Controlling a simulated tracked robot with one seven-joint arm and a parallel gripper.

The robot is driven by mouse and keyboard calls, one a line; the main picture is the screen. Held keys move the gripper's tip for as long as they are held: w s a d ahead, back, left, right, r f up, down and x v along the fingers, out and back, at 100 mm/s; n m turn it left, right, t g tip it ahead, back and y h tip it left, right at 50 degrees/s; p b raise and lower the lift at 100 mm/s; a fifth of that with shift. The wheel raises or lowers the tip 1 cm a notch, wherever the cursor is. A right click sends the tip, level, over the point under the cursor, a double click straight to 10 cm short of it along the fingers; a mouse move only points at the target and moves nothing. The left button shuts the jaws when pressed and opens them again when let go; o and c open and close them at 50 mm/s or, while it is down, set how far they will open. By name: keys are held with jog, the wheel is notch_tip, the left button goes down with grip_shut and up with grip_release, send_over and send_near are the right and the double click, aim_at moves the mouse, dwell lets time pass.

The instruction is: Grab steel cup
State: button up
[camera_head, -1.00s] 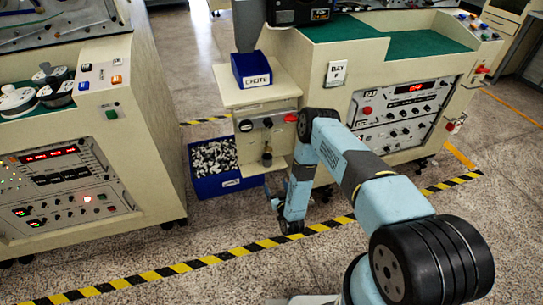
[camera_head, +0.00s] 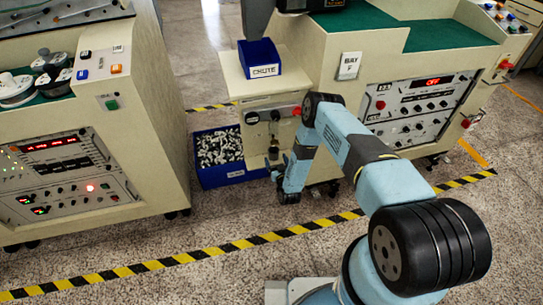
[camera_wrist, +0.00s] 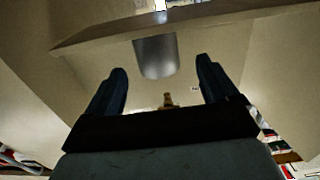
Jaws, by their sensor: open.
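The steel cup (camera_wrist: 155,57) shows in the wrist view as a plain grey metal cylinder. It is ahead of my gripper, under a pale overhanging edge. My gripper (camera_wrist: 161,65) is open, with one blue finger on each side of the picture and a gap between the cup and the fingertips. A small brass-coloured piece (camera_wrist: 168,100) shows between the fingers, lower in the picture. In the head view my gripper (camera_head: 279,168) is low in front of the small recess under the chute shelf. A small dark and brass-coloured item shows there; I cannot tell whether it includes the cup.
A blue chute box (camera_head: 259,68) stands on the shelf above the recess. A blue bin (camera_head: 222,181) of small pale parts is on the floor to the left. The cream machine (camera_head: 350,130) is to the right, another console (camera_head: 130,150) to the left. Open floor lies in front.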

aim_at(275, 156)
jog(key=shift+x, duration=2.9)
jog(key=shift+d+f, duration=0.1)
jog(key=c, duration=1.2)
